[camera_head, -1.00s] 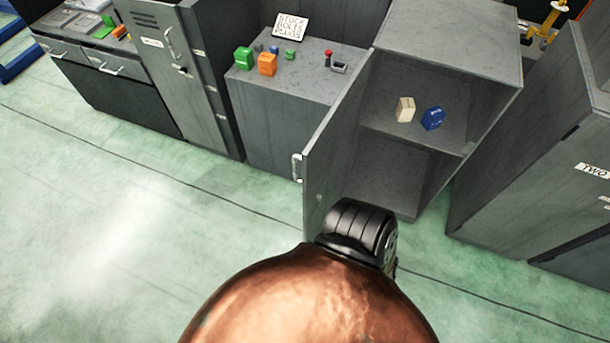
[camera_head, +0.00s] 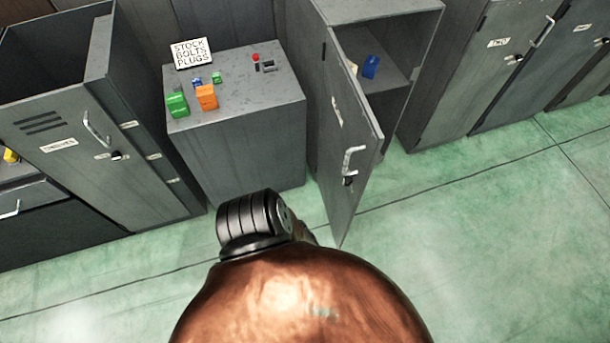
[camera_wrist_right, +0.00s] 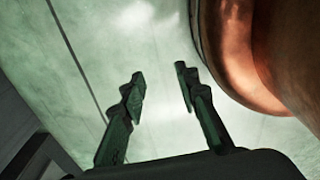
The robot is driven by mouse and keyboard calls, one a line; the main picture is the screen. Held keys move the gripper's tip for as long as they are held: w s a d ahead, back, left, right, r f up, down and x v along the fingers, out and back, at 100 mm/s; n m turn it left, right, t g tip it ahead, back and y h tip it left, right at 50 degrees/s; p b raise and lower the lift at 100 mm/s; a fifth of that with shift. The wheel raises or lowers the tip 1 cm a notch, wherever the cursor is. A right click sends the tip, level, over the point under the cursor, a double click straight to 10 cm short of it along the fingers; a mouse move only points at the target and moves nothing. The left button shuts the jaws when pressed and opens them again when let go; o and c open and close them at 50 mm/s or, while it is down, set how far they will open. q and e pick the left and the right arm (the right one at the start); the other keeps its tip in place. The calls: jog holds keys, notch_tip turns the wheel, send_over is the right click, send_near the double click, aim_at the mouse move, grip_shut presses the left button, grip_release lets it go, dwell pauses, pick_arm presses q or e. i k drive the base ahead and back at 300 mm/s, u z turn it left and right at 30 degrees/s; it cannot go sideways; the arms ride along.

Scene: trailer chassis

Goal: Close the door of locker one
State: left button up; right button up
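The grey locker (camera_head: 408,15) right of centre in the head view stands open. Its door (camera_head: 347,126) swings out toward me, hinged on the left, with its outer face and label turned to me. The label is too small to read. A silver handle (camera_head: 352,160) sits near the door's free edge. A blue item (camera_head: 370,67) and part of a cream item (camera_head: 353,68) show on the inside shelf. My right gripper (camera_wrist_right: 158,85) is open and empty in the right wrist view, over pale green floor. My left gripper is not in view.
A grey cabinet (camera_head: 240,150) left of the door carries green and orange blocks (camera_head: 206,97) and a sign (camera_head: 191,53). Shut lockers (camera_head: 500,50) line the right. Green floor (camera_head: 450,250) in front is free.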

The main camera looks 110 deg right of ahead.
aim_at(351, 140)
jog(key=i, duration=0.15)
jog(key=z, duration=3.9)
jog(key=i, duration=0.5)
jog(key=z, duration=1.45)
jog(key=k, duration=1.15)
jog(key=u, duration=1.15)
